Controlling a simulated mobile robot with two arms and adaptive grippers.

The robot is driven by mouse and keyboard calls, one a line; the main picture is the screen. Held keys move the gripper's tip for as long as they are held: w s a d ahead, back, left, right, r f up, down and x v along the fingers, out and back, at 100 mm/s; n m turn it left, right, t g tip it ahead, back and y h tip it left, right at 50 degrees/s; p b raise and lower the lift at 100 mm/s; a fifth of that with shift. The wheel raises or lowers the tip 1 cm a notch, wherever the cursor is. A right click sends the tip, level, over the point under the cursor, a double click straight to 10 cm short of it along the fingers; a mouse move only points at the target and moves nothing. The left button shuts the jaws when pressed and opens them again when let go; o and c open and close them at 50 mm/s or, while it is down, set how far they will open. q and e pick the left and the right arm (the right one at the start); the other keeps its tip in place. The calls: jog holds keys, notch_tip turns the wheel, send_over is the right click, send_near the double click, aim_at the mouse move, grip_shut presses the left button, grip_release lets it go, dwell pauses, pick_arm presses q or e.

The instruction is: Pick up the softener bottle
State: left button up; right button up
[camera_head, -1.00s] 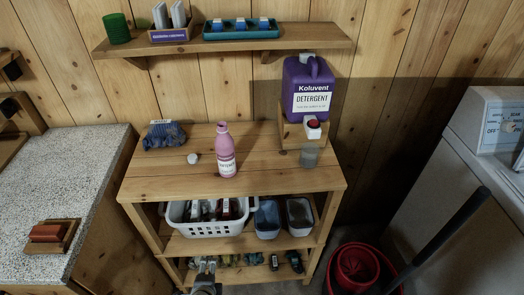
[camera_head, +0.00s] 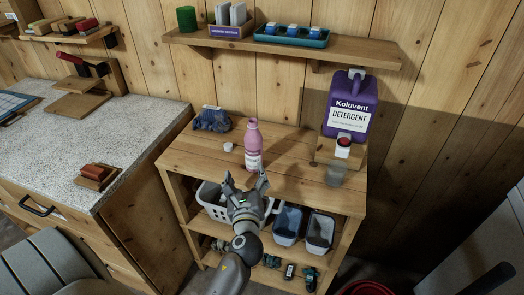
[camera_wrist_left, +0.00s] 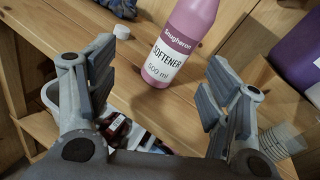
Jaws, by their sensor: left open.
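The pink softener bottle (camera_head: 252,140) stands upright on the top of the wooden shelf unit. In the left wrist view the bottle (camera_wrist_left: 182,40) is upper centre, its label facing me and its upper part cut off by the frame. My left gripper (camera_head: 245,183) is open and empty in front of the bottle, at the front edge of the top. In the wrist view the bottle lies beyond the open fingers and between them sideways, not touching them. A white cap (camera_head: 228,147) lies left of the bottle. My right gripper is not in view.
A blue cloth bundle (camera_head: 211,121) lies behind left. A purple detergent jug (camera_head: 350,104) on a wooden stand and a clear cup (camera_head: 335,174) are to the right. A white basket (camera_head: 209,197) and grey bins (camera_head: 287,224) sit below. A wall shelf (camera_head: 290,44) hangs above.

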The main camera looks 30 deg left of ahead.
aim_at(253, 152)
pick_arm(q)
jog(key=w+m, duration=0.1)
jog(key=w, duration=0.1)
jog(key=w+a+r+m, duration=0.1)
jog(key=w, duration=0.1)
jog(key=w+m+t+p, duration=0.1)
jog(key=w, duration=0.1)
jog(key=shift+w+a+r+m, duration=0.1)
jog(key=shift+a+r+m, duration=0.1)
jog(key=shift+a+m, duration=0.15)
jog(key=x, duration=0.5)
jog(key=shift+w+f, duration=0.25)
jog(key=shift+w, duration=0.1)
jog(key=shift+r, duration=0.1)
jog(key=c, duration=1.4)
jog(key=shift+c, duration=0.2)
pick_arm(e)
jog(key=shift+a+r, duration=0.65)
pick_arm(q)
jog(key=shift+r, duration=0.15)
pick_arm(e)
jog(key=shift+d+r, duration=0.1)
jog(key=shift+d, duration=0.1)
